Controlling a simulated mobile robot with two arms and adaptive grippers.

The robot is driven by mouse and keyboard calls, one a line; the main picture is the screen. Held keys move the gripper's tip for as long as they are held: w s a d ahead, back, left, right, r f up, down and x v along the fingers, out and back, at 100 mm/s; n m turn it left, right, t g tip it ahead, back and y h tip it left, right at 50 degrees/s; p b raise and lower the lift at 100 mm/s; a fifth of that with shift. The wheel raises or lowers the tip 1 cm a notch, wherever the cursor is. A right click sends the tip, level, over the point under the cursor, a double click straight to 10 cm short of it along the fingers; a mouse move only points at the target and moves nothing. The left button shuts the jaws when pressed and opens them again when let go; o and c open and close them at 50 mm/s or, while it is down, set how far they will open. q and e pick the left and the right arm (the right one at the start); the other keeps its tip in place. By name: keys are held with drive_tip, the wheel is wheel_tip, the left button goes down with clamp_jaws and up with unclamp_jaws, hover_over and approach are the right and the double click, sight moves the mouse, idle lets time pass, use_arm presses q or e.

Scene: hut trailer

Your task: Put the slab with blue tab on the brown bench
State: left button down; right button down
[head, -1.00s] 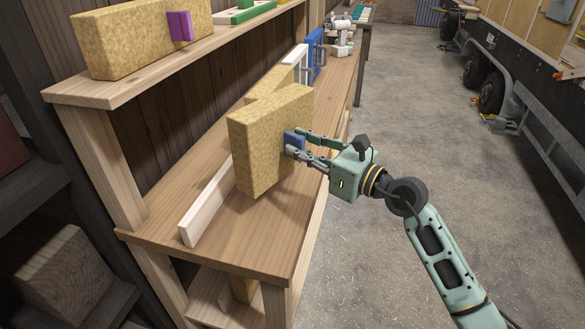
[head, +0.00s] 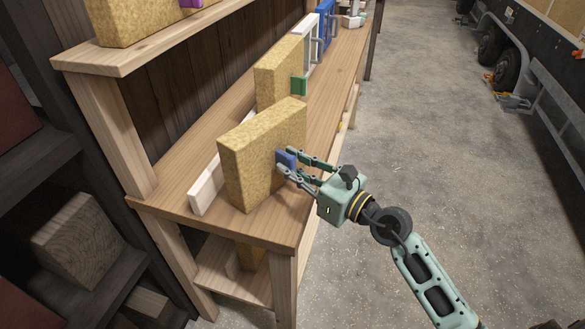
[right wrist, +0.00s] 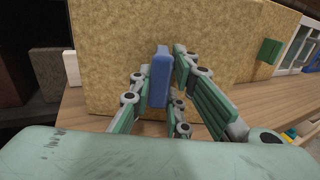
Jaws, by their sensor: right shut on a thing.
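The tan slab with the blue tab (head: 255,158) stands upright over the near end of the brown wooden bench (head: 180,172). Its lower edge is at or just above the bench top; I cannot tell if it touches. My right gripper (head: 284,162) is shut on the blue tab, coming in from the slab's right side. In the right wrist view the blue tab (right wrist: 160,80) sits between the fingers, with the slab's face (right wrist: 110,50) behind it. My left gripper is not in view.
Behind the held slab stands another tan slab with a green tab (head: 278,75). A pale strip (head: 206,188) lies along the bench at left. An upper shelf (head: 150,55) bears a slab with a purple tab. The floor at right (head: 430,130) is clear near the bench.

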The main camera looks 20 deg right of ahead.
drive_tip(key=c, duration=1.7)
unclamp_jaws()
drive_tip(key=shift+o, duration=0.2)
drive_tip(key=b+v, duration=0.4)
drive_tip(key=v, duration=0.8)
drive_tip(key=shift+f, duration=0.1)
